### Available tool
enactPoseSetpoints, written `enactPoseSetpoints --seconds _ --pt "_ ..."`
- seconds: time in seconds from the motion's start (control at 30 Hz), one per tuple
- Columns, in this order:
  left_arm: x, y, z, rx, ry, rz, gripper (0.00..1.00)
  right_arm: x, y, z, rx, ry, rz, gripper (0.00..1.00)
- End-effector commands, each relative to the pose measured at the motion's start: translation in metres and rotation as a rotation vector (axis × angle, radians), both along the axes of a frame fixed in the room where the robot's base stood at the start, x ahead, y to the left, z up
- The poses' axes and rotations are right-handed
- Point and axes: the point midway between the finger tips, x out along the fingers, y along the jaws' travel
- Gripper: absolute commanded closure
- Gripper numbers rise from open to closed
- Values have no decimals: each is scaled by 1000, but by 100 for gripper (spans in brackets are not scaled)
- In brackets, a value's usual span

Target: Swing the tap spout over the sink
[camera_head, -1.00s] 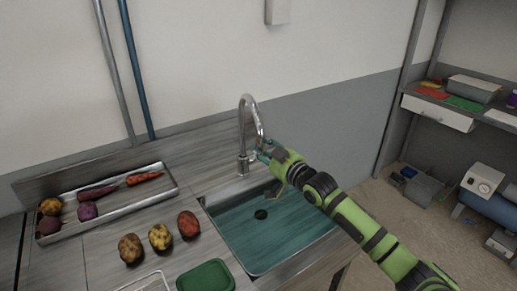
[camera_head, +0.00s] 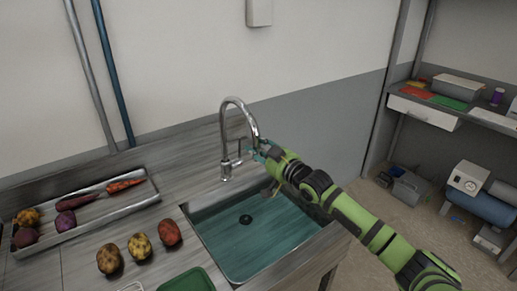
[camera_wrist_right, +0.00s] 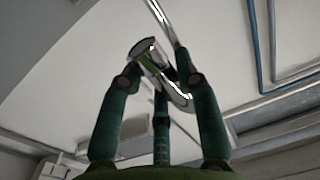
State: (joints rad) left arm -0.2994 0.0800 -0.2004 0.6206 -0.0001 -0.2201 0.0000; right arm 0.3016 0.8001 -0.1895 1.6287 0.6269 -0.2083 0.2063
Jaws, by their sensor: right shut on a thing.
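The chrome tap (camera_head: 224,140) stands on the counter behind the sink, and its curved spout arches up and to the right. My right gripper (camera_head: 259,151) is shut on the spout's hanging end. In the right wrist view, the fingers (camera_wrist_right: 160,85) close around the shiny spout (camera_wrist_right: 166,72). The sink (camera_head: 255,235) has a teal basin with a dark drain and lies below and in front of the tap. The spout's end shows near the sink's back edge; I cannot tell whether it is over the basin. My left gripper is not in view.
A metal tray (camera_head: 100,212) with carrots and other vegetables lies left of the sink. Several potatoes (camera_head: 140,247) sit on the counter, near a green container (camera_head: 188,281). The wall (camera_head: 310,110) rises close behind the tap. Shelves stand at the far right.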

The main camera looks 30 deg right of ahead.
Motion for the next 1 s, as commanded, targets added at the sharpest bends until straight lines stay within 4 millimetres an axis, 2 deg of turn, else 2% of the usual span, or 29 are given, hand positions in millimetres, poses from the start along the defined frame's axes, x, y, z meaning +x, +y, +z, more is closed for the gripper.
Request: enactPoseSetpoints --seconds 0.03,0.07,0.1,0.53,0.67,1.0 --pt "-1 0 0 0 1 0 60 0 0 4 0 -8 0 60" --pt "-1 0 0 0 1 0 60 0 0 4 0 -8 0 48" --pt "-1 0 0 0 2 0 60 0 0 4 0 -7 0 42" --pt "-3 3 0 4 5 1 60 -5 0 0 1 -1 1 42" --pt "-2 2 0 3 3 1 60 -19 -2 0 2 0 2 42" --pt "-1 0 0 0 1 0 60 -75 -9 -1 0 2 1 42"
